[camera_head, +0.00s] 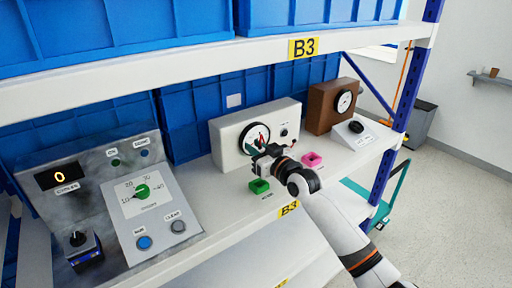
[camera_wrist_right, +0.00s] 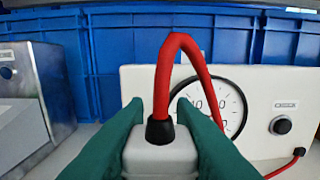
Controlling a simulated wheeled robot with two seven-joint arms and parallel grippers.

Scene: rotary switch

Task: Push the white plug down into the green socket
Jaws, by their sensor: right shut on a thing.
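My right gripper (camera_head: 264,161) is shut on the white plug (camera_wrist_right: 160,153), with its two teal fingers on either side of the plug. A red cable (camera_wrist_right: 166,80) rises from a black collar on top of the plug and bends over to the right. The green socket (camera_head: 259,186) sits on the shelf near its front edge, and the gripper is just above and behind it in the head view. The plug's lower end is hidden, so I cannot tell how far it is from the socket. My left gripper is not in view.
A white meter box (camera_head: 228,145) stands close behind the gripper. A pink socket (camera_head: 312,159) lies to the right. A grey control panel (camera_head: 100,195) stands left, and a brown gauge box (camera_head: 322,108) stands right. An upper shelf (camera_head: 200,62) hangs above.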

